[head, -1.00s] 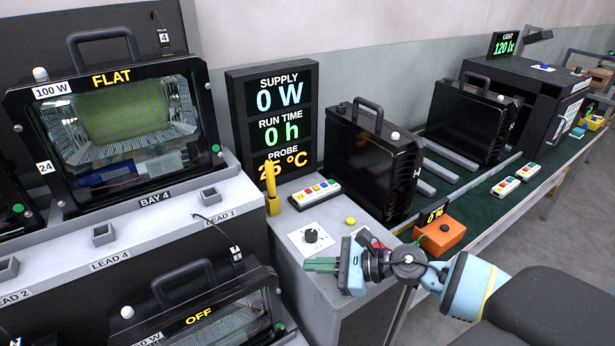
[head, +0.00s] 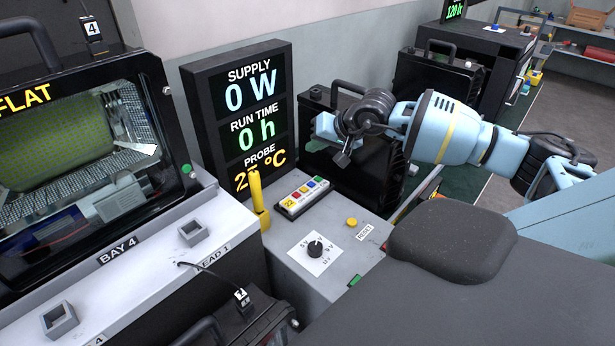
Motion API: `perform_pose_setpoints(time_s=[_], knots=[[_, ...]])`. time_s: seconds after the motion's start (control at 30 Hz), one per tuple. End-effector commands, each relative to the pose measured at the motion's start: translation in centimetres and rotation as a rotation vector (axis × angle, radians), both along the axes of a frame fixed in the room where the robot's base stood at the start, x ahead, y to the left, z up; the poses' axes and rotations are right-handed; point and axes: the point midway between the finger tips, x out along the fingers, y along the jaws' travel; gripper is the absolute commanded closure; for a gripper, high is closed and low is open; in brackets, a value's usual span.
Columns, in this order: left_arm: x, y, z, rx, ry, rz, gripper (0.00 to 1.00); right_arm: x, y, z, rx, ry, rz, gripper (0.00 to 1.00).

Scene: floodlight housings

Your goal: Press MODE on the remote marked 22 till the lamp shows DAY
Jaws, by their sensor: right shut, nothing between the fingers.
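The remote marked 22 (head: 304,197) lies on the grey bench top, a white bar with several coloured buttons and a yellow 22 label at its near end. The button lettering is too small to read. My right gripper (head: 325,127) is shut and empty, raised above and beyond the remote, in front of a black housing; its fingertips are hardly visible. A lit floodlight housing (head: 62,140) at the left shows FLAT in yellow, partly cut off by the frame. No number 22 shows on it. My left gripper is out of view.
A yellow upright piece (head: 259,202) stands just left of the remote. A dial (head: 315,249) and a yellow button (head: 351,222) are nearer. The display tower (head: 240,115) reads 0 W and 0 h. A black housing (head: 345,185) stands close to the right.

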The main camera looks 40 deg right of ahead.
Motion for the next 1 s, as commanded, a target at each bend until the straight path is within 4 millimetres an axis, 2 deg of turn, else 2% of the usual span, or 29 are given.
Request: perform_pose_setpoints(time_s=[0.27,0.8,1.0], knots=[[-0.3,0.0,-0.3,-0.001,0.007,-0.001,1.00,0.0,0.1,-0.7,0.004,0.004,0.000,1.00],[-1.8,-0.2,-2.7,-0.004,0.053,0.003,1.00,-0.1,0.1,-7.4,0.004,0.008,0.000,1.00],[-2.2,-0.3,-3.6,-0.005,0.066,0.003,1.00,0.0,0.1,-8.7,0.005,0.005,-0.001,1.00]])
